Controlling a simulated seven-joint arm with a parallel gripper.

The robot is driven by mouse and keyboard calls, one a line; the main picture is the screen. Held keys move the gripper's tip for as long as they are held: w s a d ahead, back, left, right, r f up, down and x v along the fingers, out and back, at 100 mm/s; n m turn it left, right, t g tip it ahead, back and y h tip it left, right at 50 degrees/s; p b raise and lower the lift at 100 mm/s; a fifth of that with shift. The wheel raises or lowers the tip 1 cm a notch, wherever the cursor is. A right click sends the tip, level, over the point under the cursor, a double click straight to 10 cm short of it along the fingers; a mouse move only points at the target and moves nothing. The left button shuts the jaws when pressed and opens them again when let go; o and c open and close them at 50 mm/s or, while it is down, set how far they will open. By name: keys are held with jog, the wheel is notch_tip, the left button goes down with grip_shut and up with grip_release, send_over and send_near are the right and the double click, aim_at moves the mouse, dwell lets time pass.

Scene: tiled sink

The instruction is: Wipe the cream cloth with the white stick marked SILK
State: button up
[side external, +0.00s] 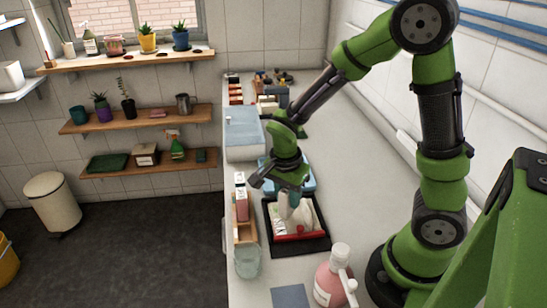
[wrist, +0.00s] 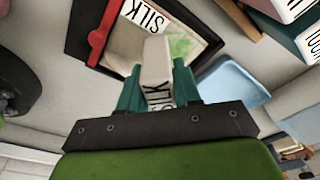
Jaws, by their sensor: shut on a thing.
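My gripper (side external: 290,196) has teal fingers and is shut on the white stick (side external: 284,212). In the wrist view the stick (wrist: 157,58) stands between the fingers (wrist: 158,88), with part of the black SILK lettering showing. Its far end points over the black tray (side external: 273,244). The cream cloth (wrist: 124,44) lies in the tray, partly hidden behind the stick. I cannot tell whether the stick touches the cloth.
A glass (side external: 248,262), a pink pump bottle (side external: 328,285) and a wooden holder (side external: 244,230) stand nearby. A blue container (side external: 308,180) sits behind the tray. The counter right of the tray is clear.

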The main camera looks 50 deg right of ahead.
jog(key=shift+s+a, duration=0.3)
jog(key=shift+w+a, duration=0.45)
jog(key=shift+w, duration=0.1)
jog(key=shift+w+d, duration=2.4)
jog(key=shift+d, duration=0.05)
jog(key=shift+s+a, duration=2.4)
jog(key=shift+a, duration=0.1)
jog(key=shift+r, duration=3.05)
